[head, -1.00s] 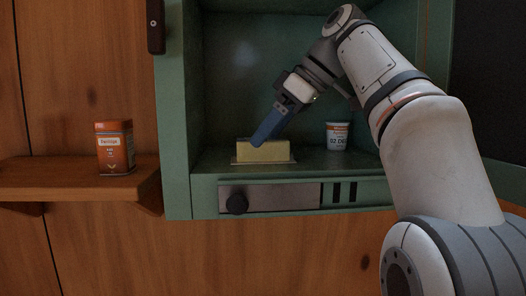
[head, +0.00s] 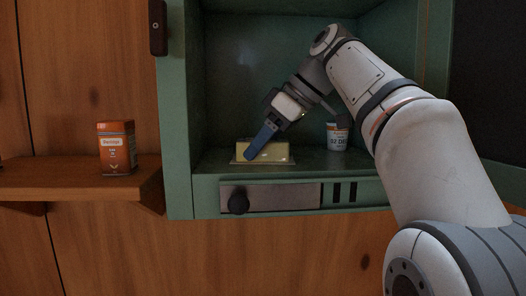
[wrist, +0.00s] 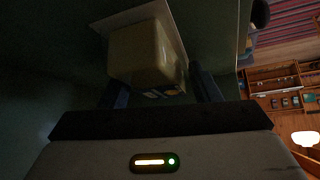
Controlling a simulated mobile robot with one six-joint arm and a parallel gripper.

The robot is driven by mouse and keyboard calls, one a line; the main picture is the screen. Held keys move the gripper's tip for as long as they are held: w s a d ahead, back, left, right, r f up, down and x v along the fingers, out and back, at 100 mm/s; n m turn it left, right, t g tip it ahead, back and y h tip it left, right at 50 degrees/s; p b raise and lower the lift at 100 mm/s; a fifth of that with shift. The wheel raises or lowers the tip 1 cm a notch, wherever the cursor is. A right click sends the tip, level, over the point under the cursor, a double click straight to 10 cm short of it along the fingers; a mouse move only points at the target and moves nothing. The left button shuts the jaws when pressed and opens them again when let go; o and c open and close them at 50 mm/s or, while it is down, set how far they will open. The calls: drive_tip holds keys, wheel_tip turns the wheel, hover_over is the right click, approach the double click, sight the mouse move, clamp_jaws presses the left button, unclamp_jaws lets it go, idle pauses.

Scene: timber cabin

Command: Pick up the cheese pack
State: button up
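The cheese pack is a pale yellow block (head: 275,152) lying on a thin flat board (head: 236,162) inside the green cabinet. My gripper (head: 253,154) reaches down from the upper right, its blue finger in front of the block's left part in the head view. In the wrist view the block (wrist: 140,52) lies ahead, its near end between the two spread fingers of my gripper (wrist: 160,88). The gripper looks open, with a gap visible beside the right finger. Contact on the left side is too dark to tell.
A white and dark cup (head: 338,137) stands to the right inside the cabinet, close to my arm. The green cabinet (head: 179,120) has side walls and a front panel with a black knob (head: 238,202). An orange tin (head: 116,148) stands on a wooden shelf at the left.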

drive_tip(key=c, duration=0.7)
